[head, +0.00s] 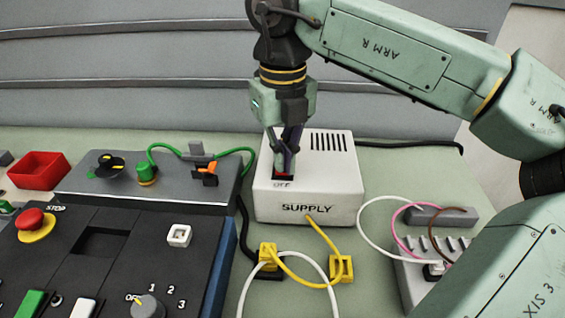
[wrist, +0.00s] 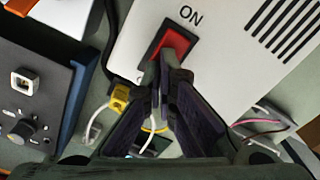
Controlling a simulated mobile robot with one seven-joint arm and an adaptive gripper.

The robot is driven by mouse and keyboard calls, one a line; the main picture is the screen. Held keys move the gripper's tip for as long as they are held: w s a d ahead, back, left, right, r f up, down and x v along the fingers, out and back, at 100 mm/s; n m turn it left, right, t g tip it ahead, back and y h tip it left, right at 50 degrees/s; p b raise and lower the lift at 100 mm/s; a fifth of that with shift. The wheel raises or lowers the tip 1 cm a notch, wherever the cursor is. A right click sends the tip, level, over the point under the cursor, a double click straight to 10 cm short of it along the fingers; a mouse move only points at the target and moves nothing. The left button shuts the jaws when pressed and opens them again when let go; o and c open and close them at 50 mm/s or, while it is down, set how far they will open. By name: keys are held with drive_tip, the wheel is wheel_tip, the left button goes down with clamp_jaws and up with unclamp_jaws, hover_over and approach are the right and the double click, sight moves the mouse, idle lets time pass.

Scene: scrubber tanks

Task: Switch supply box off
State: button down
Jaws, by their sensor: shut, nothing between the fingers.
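The white supply box (head: 330,190) stands on the bench in the middle of the head view, marked SUPPLY on its front and OFF near its switch. In the wrist view its top (wrist: 215,30) shows ON by the far end of the red rocker switch (wrist: 178,43). My gripper (head: 283,170) points down over the switch with its fingers shut and empty. In the wrist view the fingertips (wrist: 165,62) are at the near, OFF end of the switch and hide that part. I cannot tell whether they touch it or which way the rocker is tipped.
A black control panel (head: 110,250) with knobs and buttons is at left. A grey box (head: 130,190) with green cables stands behind it. Yellow connectors (head: 341,268) and looped cables lie before the supply box. A grey terminal block (head: 415,270) is at right, under my arm.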

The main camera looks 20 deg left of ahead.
drive_tip(key=shift+f, duration=0.25)
drive_tip(key=shift+r, duration=0.2)
drive_tip(key=shift+r+p, duration=2.5)
drive_tip(key=shift+r, duration=0.95)
drive_tip(key=shift+f, duration=0.1)
